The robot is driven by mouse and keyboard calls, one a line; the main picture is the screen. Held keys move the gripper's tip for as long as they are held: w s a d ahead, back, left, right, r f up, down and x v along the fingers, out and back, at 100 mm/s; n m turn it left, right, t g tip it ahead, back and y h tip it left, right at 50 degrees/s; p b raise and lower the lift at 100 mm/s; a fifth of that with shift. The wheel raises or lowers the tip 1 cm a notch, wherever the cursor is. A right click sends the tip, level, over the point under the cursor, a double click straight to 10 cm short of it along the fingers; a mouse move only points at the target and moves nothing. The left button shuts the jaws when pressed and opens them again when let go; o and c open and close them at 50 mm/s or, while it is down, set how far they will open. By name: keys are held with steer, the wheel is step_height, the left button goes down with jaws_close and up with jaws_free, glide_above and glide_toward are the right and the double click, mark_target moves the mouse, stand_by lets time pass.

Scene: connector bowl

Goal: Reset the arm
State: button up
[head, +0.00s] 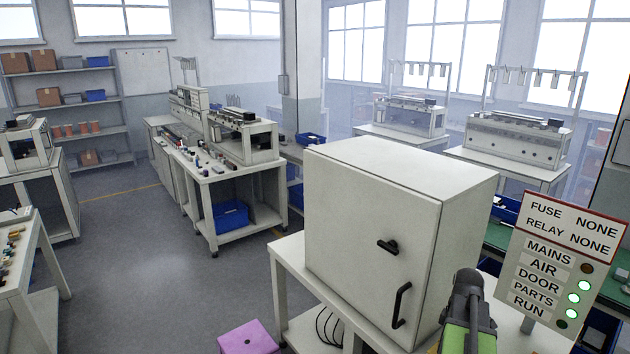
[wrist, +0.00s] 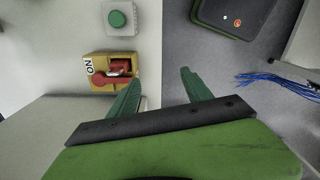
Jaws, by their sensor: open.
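My gripper (wrist: 160,92) is open and empty in the wrist view, its two green fingers spread apart. The left finger is close beside a yellow switch box (wrist: 99,60) with a red handle (wrist: 118,67) and a sideways "ON" label; I cannot tell whether they touch. A round green button (wrist: 117,19) is above that box on a pale panel. In the head view, part of my arm shows at the bottom right, in front of a white cabinet (head: 370,220) whose door is shut. My fingertips are not clear there.
A sign (head: 560,250) reads fuse none and relay none; air, door and parts lamps are green, mains and run dark. A purple block (head: 248,338) is at the bottom. Blue wires (wrist: 278,82) and a dark bin (wrist: 236,18) lie right. Open floor (head: 150,270) is left.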

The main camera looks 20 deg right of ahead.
steer(key=w+a+f+n+b, duration=0.1)
steer(key=w+a, duration=0.3)
steer(key=a, duration=0.6)
steer(key=w+a+n, duration=0.1)
steer(key=w+a, duration=0.4)
steer(key=a, duration=0.6)
steer(key=w+a+f+n+b, duration=0.1)
steer(key=w+a, duration=0.3)
steer(key=a, duration=0.6)
steer(key=s+a+m, duration=0.2)
steer(key=a+m, duration=0.7)
steer(key=a, duration=0.1)
steer(key=shift+a+f, duration=0.15)
steer(key=shift+f, duration=0.05)
steer(key=shift+c, duration=0.5)
